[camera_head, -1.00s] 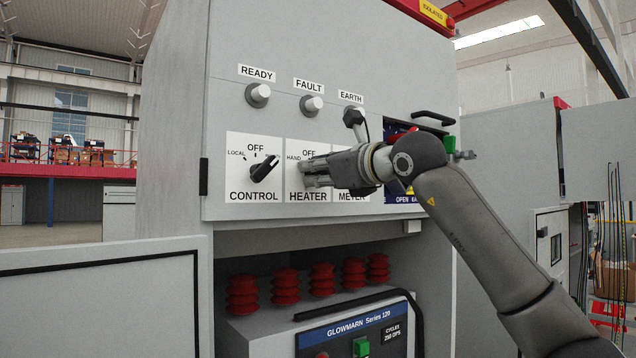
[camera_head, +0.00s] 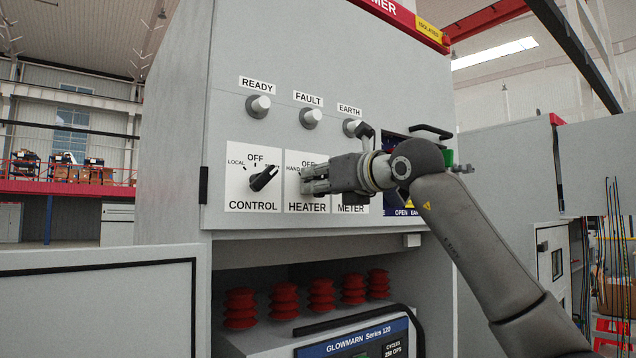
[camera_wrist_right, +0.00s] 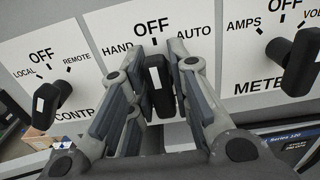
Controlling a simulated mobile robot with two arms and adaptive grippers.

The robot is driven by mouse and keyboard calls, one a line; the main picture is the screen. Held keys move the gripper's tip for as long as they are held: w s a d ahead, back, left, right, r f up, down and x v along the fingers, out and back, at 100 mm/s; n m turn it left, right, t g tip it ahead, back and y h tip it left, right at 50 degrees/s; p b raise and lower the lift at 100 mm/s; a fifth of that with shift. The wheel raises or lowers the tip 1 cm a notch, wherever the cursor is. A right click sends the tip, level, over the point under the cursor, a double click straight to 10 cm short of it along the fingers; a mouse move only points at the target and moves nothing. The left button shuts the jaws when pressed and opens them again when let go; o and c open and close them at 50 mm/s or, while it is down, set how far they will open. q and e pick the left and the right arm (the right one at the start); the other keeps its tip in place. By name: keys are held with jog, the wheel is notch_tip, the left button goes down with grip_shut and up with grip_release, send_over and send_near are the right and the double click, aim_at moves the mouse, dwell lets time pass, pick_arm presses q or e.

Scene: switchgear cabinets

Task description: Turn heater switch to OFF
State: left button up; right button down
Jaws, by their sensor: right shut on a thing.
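The heater switch is a black knob with a white mark (camera_wrist_right: 157,82) on the white HEATER plate (camera_head: 306,207). In the right wrist view it stands nearly upright below the OFF label, between HAND and AUTO. My right gripper (camera_head: 308,181) is at this plate and hides most of the knob in the head view. In the right wrist view the fingers of my right gripper (camera_wrist_right: 160,75) are on both sides of the knob, shut on it. My left gripper is in neither view.
The CONTROL knob (camera_head: 264,179) is to the left, pointing up-right. The METER knob (camera_wrist_right: 301,62) is close on the right. READY (camera_head: 258,106) and FAULT (camera_head: 311,117) lamps sit above. An open compartment with red insulators (camera_head: 240,309) is below.

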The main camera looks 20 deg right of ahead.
jog(key=shift+r, duration=0.15)
jog(key=c, duration=1.4)
grip_release()
jog(key=v, duration=1.2)
